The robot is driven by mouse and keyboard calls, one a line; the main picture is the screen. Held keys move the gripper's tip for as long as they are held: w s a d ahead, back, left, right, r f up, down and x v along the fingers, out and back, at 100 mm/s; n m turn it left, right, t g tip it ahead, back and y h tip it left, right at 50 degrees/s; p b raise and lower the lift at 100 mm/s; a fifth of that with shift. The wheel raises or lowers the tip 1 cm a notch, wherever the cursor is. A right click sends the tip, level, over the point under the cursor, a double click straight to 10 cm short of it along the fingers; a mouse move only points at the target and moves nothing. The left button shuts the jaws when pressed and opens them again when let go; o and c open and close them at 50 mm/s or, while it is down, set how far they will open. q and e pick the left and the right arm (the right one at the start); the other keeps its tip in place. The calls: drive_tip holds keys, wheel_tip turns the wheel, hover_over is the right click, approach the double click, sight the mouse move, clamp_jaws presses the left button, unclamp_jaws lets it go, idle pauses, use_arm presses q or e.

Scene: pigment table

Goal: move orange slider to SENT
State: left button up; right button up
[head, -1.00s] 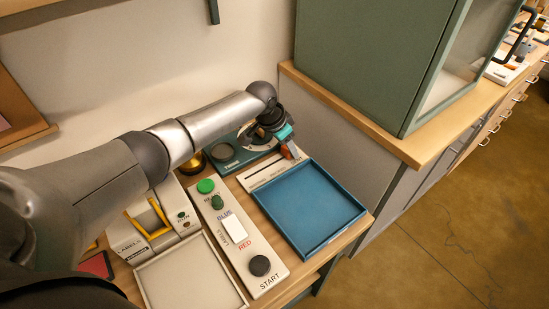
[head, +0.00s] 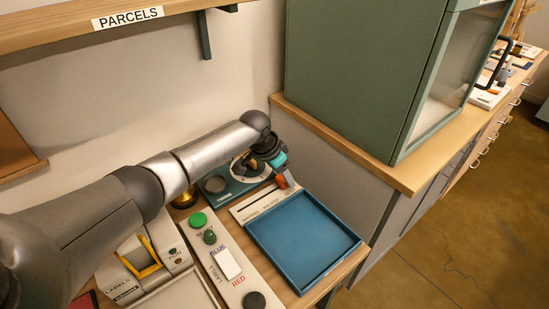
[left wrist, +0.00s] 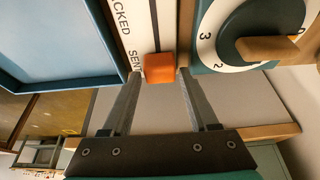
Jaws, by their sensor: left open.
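The orange slider (left wrist: 160,67) sits on a white strip (left wrist: 137,30) with a dark slot, at the end beside the word SENT. More lettering, partly cut off and ending in "CKED", is farther along the strip. In the head view the slider (head: 282,182) shows at the right end of the strip, just below my left gripper (head: 279,166). In the left wrist view my left gripper (left wrist: 160,77) is open, its fingertips on either side of the slider with a gap on each side. My right gripper is not in view.
A blue tray (head: 258,234) lies in front of the strip. A dial with a wooden handle (left wrist: 265,48) is close to the gripper. A button panel (head: 206,239) and a label machine (head: 118,280) stand to the left. A green cabinet (head: 350,80) is at the right.

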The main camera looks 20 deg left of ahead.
use_arm(q)
drive_tip(key=p+v, duration=0.4)
drive_tip(key=v, duration=1)
drive_tip(key=shift+r, duration=0.15)
drive_tip(key=shift+s, duration=0.15)
